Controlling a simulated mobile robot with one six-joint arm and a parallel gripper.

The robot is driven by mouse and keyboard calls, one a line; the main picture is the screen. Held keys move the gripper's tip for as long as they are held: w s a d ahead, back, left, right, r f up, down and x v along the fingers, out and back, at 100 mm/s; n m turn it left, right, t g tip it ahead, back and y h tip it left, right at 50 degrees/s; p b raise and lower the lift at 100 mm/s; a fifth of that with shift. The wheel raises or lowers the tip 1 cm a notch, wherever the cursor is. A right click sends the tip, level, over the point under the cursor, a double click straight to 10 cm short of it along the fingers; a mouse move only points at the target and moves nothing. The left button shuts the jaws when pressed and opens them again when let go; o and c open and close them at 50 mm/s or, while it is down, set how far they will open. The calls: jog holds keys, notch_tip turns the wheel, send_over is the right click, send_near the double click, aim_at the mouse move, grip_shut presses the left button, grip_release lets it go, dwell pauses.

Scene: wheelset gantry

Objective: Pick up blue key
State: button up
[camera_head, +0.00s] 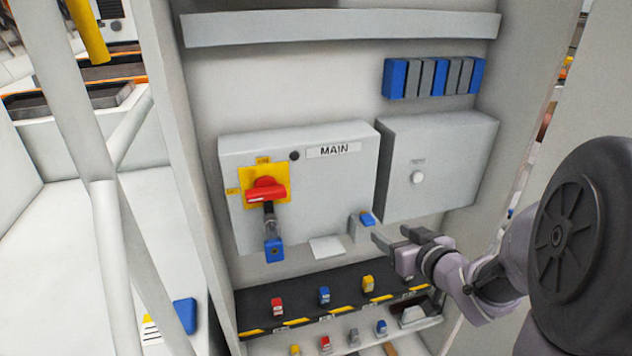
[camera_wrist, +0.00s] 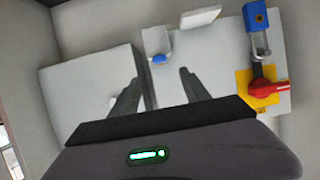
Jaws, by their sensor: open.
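The blue key (camera_head: 367,218) sits at a small grey holder (camera_head: 353,228) at the lower right of the MAIN box. In the wrist view the blue key (camera_wrist: 158,59) shows at the top middle, just beyond and between the fingertips. My gripper (camera_head: 391,236) is open and empty, to the right of the key and slightly below it in the head view. In the wrist view its two fingers (camera_wrist: 159,77) are spread, with a gap to the key. I see no contact with the key.
The MAIN box (camera_head: 330,185) carries a red switch handle (camera_head: 266,190) with a blue padlock (camera_head: 274,250) hanging below. A second grey box (camera_head: 440,165) stands right of it. A dark shelf (camera_head: 300,300) with several coloured padlocks lies below. A white plate (camera_head: 326,247) is near the holder.

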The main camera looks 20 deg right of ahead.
aim_at(370, 221)
jog(key=b+x, duration=0.3)
jog(key=x, duration=0.7)
jog(key=shift+w+f, duration=0.25)
jog(key=shift+w, duration=0.05)
jog(key=shift+r, duration=0.15)
grip_shut()
